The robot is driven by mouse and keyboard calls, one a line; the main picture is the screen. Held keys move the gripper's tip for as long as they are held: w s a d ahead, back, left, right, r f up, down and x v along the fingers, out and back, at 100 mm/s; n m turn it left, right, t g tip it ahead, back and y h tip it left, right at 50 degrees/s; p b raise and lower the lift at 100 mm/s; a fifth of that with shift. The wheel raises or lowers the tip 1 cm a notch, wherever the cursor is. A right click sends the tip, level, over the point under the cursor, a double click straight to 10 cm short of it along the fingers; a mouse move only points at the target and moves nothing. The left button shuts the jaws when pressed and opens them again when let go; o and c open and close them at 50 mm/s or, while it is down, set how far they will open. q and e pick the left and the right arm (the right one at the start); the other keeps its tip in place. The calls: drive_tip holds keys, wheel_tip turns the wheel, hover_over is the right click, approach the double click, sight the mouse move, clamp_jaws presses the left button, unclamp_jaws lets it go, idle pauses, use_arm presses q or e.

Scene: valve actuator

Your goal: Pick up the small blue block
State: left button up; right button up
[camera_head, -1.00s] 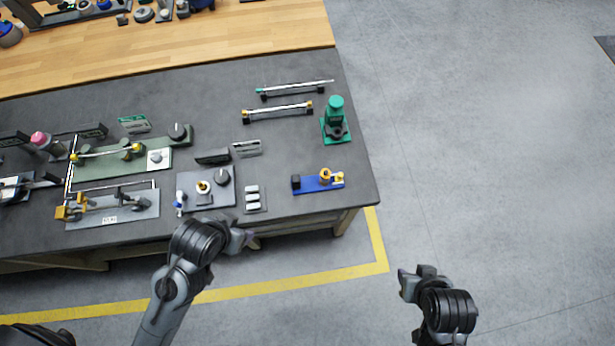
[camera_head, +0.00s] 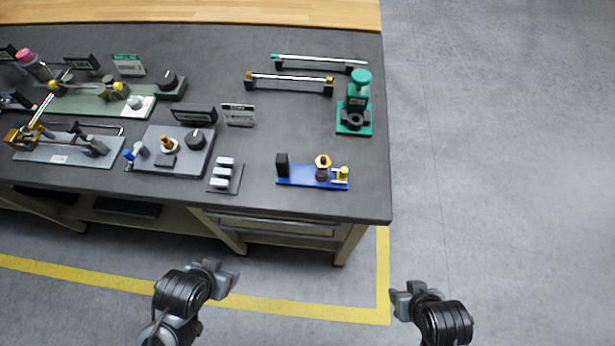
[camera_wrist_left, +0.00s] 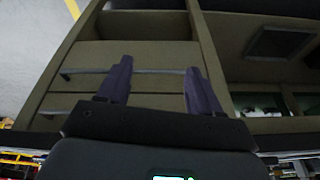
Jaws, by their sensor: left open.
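A small blue block-like base (camera_head: 305,180) lies near the front right of the grey bench. It carries a black upright piece at its left end and brass-coloured fittings at its right. A small blue part (camera_head: 128,154) also shows at the left of a grey valve panel. I cannot tell which of these is the named block. My left gripper (camera_head: 224,277) is empty and apart from both, in front of the bench. In the left wrist view its fingers (camera_wrist_left: 158,85) are spread before the bench's drawer fronts. My right gripper (camera_head: 404,295) is in front of the bench's right end; its jaw gap is unclear.
The grey bench top (camera_head: 225,75) holds several fixtures. A green press-like device (camera_head: 356,105) stands behind the blue base, to its right. A plate with grey blocks (camera_head: 224,175) lies to its left. Open floor (camera_head: 490,160) lies right of the bench.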

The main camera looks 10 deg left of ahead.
use_arm(q)
drive_tip(key=shift+d+r, duration=0.1)
drive_tip(key=shift+d, duration=0.25)
drive_tip(key=shift+c, duration=0.5)
drive_tip(key=shift+d, duration=0.15)
